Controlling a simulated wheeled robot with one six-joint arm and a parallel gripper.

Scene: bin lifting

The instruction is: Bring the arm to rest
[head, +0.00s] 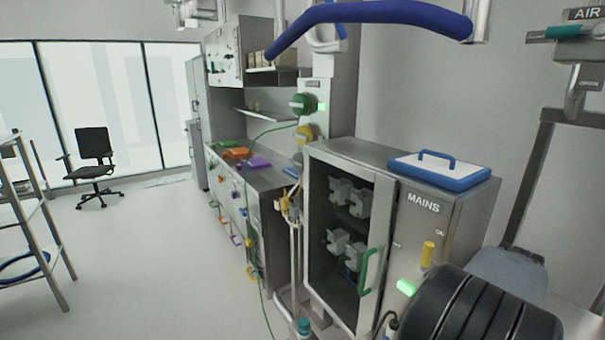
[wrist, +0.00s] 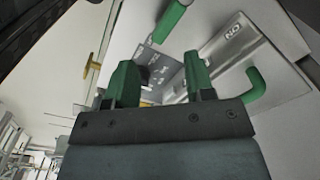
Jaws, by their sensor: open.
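My gripper (wrist: 161,82) shows in the wrist view with two green fingers standing apart. It is open, and I see nothing held between the fingers. Beyond the fingertips are a grey metal panel with an "ON" label (wrist: 233,32) and a curved green handle (wrist: 257,90) to the right. A green bar (wrist: 171,20) is above the fingers. The fingers look apart from these, but the exact distance cannot be told. The fingers do not show in the head view.
A steel cabinet marked MAINS (head: 423,203) has a glass door with a green handle (head: 370,271). A blue-rimmed lid (head: 438,170) lies on top. A blue padded bar (head: 372,12) hangs above. A counter (head: 262,178) stands behind. Open floor (head: 150,260) lies left, beside a rack (head: 45,215).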

